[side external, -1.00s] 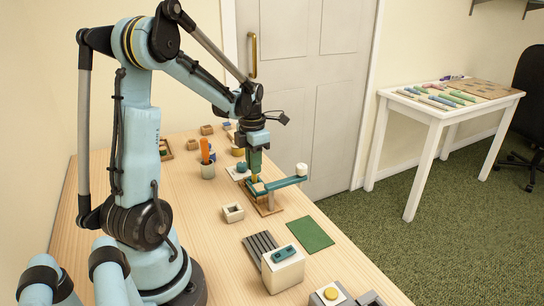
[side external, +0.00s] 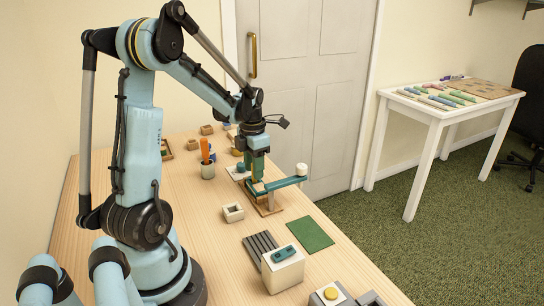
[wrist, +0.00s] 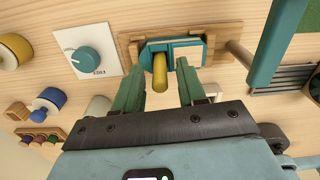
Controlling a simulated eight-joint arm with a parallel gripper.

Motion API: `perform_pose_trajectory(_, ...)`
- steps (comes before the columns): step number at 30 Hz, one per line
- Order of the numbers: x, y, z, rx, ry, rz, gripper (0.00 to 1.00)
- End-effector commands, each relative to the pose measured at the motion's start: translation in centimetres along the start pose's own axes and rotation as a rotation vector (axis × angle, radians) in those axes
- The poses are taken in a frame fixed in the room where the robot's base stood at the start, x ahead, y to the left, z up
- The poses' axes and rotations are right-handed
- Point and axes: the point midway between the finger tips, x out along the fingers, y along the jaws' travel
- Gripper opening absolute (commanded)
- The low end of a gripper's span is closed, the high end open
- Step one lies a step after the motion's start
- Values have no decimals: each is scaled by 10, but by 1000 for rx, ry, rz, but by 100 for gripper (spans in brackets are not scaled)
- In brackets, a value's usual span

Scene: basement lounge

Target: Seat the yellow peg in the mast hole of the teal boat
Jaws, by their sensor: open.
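The yellow peg (wrist: 160,74) stands between my two green fingers in the wrist view, with a gap on each side. Its far end meets the teal boat (wrist: 186,52), which sits in a wooden frame (wrist: 222,32). The peg hides the mast hole, so how deep it sits cannot be told. My gripper (wrist: 162,68) is open around the peg. In the side view my gripper (side external: 258,178) is low over the boat's place, and the fingers mostly hide the peg and boat.
A teal bar with a white knob (side external: 302,169) reaches out right beside my gripper. A white panel with a teal dial (wrist: 86,60) lies left of the frame in the wrist view. A cup with an orange item (side external: 208,171) and a small open box (side external: 233,211) stand nearby.

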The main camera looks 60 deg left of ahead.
Motion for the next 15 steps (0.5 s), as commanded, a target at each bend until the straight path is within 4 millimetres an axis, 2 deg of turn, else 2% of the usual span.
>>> perform_pose_trajectory(5,-13,0,0,0,0,0,40)
perform_pose_trajectory(15,-68,0,0,0,0,0,40)
